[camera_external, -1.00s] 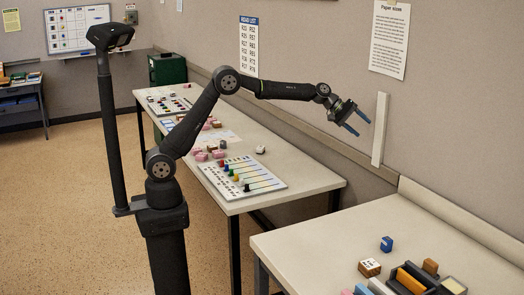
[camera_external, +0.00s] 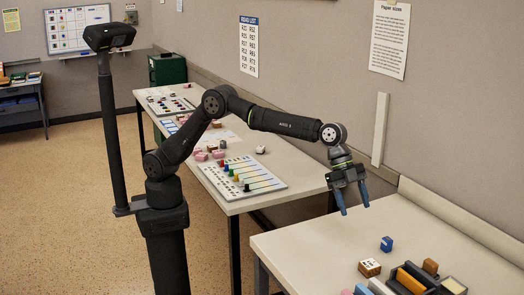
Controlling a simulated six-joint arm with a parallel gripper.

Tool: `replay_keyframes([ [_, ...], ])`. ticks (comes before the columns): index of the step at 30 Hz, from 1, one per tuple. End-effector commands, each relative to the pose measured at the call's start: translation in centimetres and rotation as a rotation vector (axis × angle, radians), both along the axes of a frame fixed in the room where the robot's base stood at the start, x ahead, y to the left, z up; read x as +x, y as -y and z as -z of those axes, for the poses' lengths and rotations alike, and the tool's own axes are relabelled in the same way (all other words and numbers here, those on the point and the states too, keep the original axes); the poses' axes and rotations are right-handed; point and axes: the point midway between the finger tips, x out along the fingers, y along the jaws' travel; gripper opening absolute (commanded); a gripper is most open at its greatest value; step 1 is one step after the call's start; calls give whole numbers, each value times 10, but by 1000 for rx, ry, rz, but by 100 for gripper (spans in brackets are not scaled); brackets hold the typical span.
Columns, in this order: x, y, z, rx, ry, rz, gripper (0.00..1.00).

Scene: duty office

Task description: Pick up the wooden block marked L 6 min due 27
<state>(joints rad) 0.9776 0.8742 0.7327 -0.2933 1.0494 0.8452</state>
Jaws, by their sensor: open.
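My gripper (camera_external: 354,209) points down with its two blue fingers apart and nothing between them. In the picture it is over the far left end of the near table (camera_external: 320,243). A wooden block with a white marked top (camera_external: 369,267) sits on that table, lower right of my gripper and clear of it. A plain-looking brown block (camera_external: 430,267) stands farther right. The markings are too small to read, so I cannot tell which block bears L 6 min due 27.
A dark holder with an orange-yellow piece (camera_external: 409,281) and a framed pad (camera_external: 453,285) lie to the right. The far table (camera_external: 240,205) holds a peg board (camera_external: 245,178) and pink blocks. The near table's left part is clear.

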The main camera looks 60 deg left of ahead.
Motion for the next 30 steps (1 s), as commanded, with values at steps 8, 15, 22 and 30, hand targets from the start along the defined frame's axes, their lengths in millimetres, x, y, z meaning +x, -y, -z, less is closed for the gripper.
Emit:
replay_keyframes([
  [8, 1, 19, 39, -2, -2, 0, 60],
  [15, 3, 45, 80, -3, -2, -1, 60],
  [22, 5, 62, 107, -4, -2, -2, 60],
  [30, 6, 70, 122, -3, -3, -2, 60],
])
